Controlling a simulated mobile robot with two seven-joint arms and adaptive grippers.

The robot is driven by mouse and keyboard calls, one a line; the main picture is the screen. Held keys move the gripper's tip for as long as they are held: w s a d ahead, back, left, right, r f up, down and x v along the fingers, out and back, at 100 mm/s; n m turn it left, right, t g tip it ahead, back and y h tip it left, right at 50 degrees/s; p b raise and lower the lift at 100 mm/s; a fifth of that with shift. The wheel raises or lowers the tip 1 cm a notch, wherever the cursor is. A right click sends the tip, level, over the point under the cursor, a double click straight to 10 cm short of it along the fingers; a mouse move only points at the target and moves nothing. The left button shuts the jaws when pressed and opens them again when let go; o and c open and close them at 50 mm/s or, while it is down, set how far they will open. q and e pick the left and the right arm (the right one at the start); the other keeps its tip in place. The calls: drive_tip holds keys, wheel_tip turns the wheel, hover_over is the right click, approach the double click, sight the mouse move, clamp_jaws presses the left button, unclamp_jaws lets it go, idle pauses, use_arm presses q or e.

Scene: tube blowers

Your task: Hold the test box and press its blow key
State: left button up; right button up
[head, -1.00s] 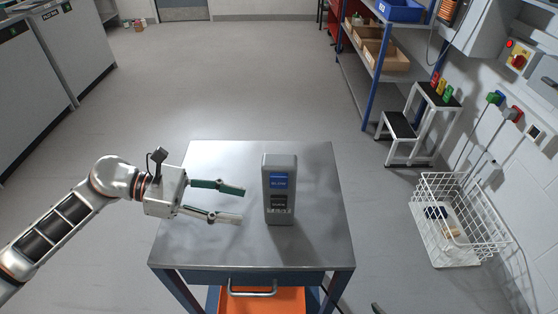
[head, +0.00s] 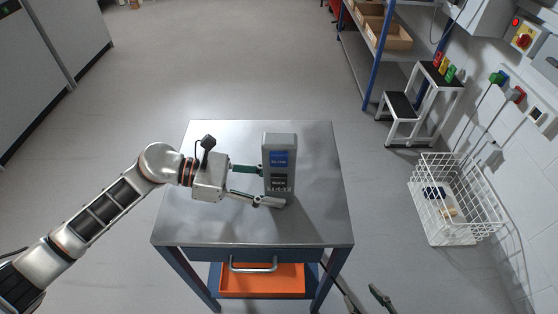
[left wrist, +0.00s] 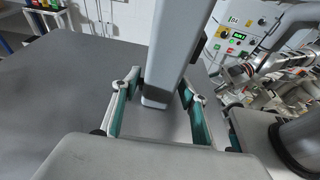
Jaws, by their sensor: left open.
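The test box (head: 279,160) is a grey upright case with a blue label and a dark panel above a row of small keys. It stands on the steel table (head: 230,225). In the left wrist view the box (left wrist: 178,45) stands between the two green-padded fingers, with gaps on both sides. Which key is the blow key is too small to read. My right gripper (head: 354,277) shows only partly at the bottom edge, its fingers apart and empty.
The table top around the box is clear. An orange tray (head: 262,281) sits under the table. A white wire basket (head: 455,205), a step stool (head: 408,118) and a shelf rack stand to the right, apart from the table.

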use_arm(q)
drive_tip(key=shift+d+f, duration=0.1)
drive_tip(key=shift+d, duration=0.2)
use_arm(e)
drive_tip(key=shift+w+r, duration=0.3)
drive_tip(key=shift+w, duration=0.05)
use_arm(q)
drive_tip(key=c, duration=0.7)
drive_tip(key=shift+o, duration=0.9)
drive_tip(key=c, duration=0.6)
drive_tip(key=shift+c, duration=0.2)
use_arm(e)
drive_tip(key=shift+s+f, duration=0.2)
drive_tip(key=shift+s, duration=0.25)
drive_tip(key=shift+w+r, duration=0.2)
drive_tip(key=shift+w, duration=0.25)
drive_tip(key=c, duration=1.1)
drive_tip(key=shift+s, duration=0.1)
clamp_jaws()
